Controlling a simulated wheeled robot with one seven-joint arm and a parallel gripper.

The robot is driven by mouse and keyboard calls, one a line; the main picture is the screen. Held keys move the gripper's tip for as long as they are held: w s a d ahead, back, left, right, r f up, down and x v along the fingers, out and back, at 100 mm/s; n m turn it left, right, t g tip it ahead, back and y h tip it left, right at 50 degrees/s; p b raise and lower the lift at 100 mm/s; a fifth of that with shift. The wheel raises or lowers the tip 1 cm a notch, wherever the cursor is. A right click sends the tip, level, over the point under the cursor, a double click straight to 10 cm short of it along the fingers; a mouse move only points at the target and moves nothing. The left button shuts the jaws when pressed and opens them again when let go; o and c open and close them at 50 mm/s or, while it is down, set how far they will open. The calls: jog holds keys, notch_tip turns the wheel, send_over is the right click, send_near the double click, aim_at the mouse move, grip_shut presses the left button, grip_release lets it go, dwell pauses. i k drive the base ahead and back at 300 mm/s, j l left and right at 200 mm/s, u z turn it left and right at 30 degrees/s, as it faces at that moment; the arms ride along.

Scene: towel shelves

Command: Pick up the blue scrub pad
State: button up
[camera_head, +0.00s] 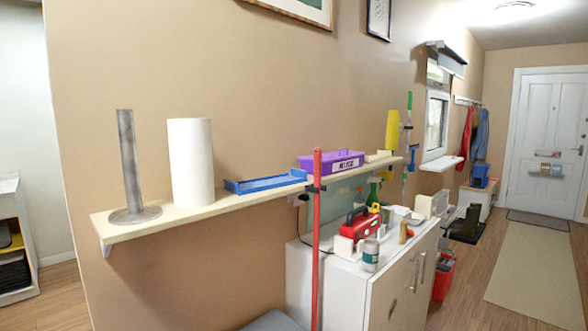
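I cannot make out a blue scrub pad for certain. A flat blue tray-like item (265,182) with a raised rim lies on the cream wall shelf (180,222), between a white paper roll and a purple box. A smaller blue item (412,158) hangs on the wall past the shelf's far end, too small to identify. My gripper is not in view.
A grey metal holder (130,170), the white roll (190,162) and the purple box (332,162) stand on the shelf. A red pole (316,240) rises before it. A white cabinet (345,285) below holds a red toolbox (359,224). Open floor lies right.

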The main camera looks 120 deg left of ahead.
aim_at(296, 175)
jog(key=u, duration=3.75)
